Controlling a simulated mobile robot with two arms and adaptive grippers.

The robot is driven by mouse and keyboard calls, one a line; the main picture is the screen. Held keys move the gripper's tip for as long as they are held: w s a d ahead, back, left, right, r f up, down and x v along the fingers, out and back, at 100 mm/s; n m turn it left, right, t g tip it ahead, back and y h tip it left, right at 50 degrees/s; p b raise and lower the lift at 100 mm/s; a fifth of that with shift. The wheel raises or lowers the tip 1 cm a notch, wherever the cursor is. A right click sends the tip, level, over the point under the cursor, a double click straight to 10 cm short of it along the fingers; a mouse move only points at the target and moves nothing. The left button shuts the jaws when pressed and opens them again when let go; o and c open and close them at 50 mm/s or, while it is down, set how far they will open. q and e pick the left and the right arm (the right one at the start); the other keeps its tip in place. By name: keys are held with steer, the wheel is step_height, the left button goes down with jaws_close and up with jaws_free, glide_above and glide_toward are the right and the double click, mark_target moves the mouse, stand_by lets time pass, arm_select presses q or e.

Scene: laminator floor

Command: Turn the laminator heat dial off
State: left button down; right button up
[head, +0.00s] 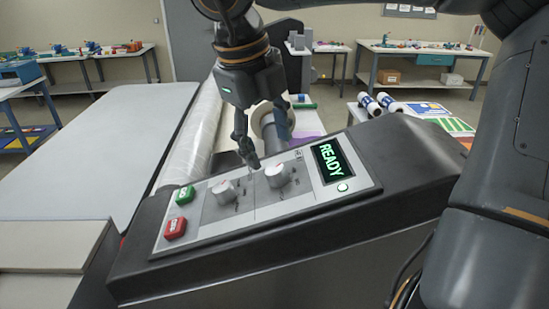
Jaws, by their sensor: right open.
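One dial (225,193) is on the left and the other dial (277,175) is on the right. Their labels are too small to read, so I cannot tell which is the heat dial. My right gripper (268,152) points down with its fingers apart, empty, just behind and above the dials. One fingertip is close to the right dial; I cannot tell whether it touches. The display (332,162) reads READY in green. My left gripper is not in view.
A green button (185,195) and a red button (175,228) sit at the panel's left end. A small green light (342,187) is lit below the display. Clear film rolls (197,135) lie behind the panel. A wide pale table (90,150) is at left.

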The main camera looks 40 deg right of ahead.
mark_target(275, 169)
steer(key=p+x, duration=0.1)
steer(key=x, duration=0.3)
steer(key=shift+d+f, duration=0.3)
steer(key=shift+f, duration=0.6)
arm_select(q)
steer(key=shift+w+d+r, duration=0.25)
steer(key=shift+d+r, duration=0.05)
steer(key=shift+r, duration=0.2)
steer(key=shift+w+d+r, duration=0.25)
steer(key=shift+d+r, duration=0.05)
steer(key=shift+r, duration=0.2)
arm_select(e)
steer(key=shift+d+f, duration=0.1)
steer(key=shift+f, duration=0.05)
steer(key=shift+c, duration=0.4)
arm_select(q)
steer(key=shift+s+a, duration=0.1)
arm_select(e)
steer(key=c, duration=1.1)
